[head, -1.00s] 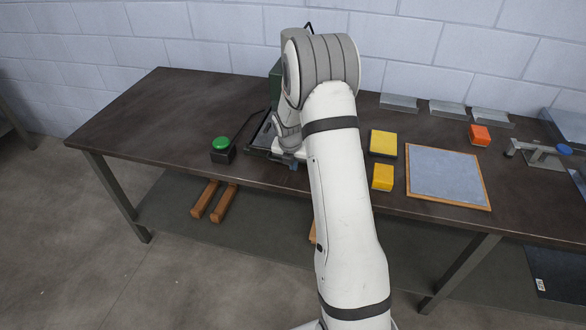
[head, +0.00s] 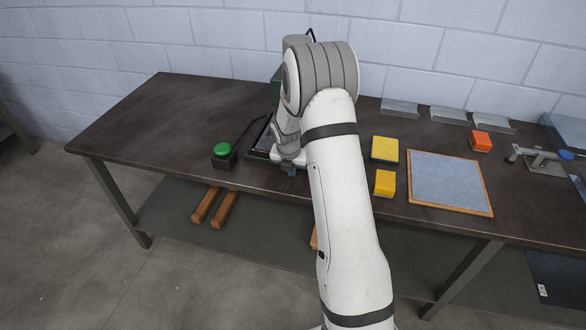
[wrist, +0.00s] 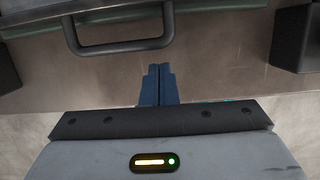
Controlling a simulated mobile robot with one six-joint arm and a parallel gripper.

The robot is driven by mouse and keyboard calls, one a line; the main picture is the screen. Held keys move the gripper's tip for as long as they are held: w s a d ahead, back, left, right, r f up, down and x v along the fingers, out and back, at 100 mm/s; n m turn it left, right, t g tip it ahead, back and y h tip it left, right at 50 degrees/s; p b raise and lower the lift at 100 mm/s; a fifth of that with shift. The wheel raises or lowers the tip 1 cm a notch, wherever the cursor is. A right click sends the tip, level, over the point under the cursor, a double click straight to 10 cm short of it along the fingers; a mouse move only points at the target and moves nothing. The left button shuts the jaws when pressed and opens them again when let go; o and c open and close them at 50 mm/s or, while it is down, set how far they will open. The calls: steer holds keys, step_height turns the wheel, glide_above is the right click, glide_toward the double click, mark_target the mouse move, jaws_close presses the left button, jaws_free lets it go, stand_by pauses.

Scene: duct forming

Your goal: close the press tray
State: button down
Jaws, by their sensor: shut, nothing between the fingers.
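The press tray (head: 259,148) shows as a dark, low shape on the bench, just left of my arm in the head view. My arm hides most of it and of the green press behind it. In the wrist view a dark U-shaped handle (wrist: 120,48) sticks out from a flat edge at the top, which looks like the tray's front. My gripper (wrist: 158,70) has its blue fingers together, empty, pointing toward the handle's side. The fingertips appear apart from the handle, a little below and right of it. In the head view my gripper (head: 290,170) is near the bench's front edge.
A green button (head: 222,150) on a black box stands left of the tray. Yellow blocks (head: 385,150) and a framed grey mat (head: 450,182) lie to the right. In the wrist view a dark block (wrist: 297,38) is at the right. The bench's left end is clear.

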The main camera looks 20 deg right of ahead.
steer(key=shift+s+a+f, duration=0.2)
steer(key=shift+s+a, duration=0.15)
steer(key=shift+s, duration=0.15)
steer(key=shift+s+a+f, duration=0.15)
steer(key=shift+s+a, duration=0.2)
steer(key=shift+s, duration=0.1)
steer(key=s+a+r+m+b, duration=0.1)
steer(key=s+r+m, duration=0.3)
steer(key=r, duration=0.4)
steer(key=s+a+r+m, duration=0.25)
steer(key=s+r, duration=0.25)
steer(key=r, duration=0.4)
steer(key=s+a+r+m, duration=0.2)
steer(key=s+r+m, duration=0.1)
steer(key=s+m, duration=0.8)
steer(key=s+a+r+m+y, duration=0.1)
steer(key=s+a+r+m, duration=0.1)
steer(key=s+m, duration=0.9)
steer(key=shift+s+r+m+t+y, duration=0.35)
steer(key=shift+s+r, duration=0.45)
steer(key=shift+s, duration=0.35)
steer(key=shift+a, duration=0.1)
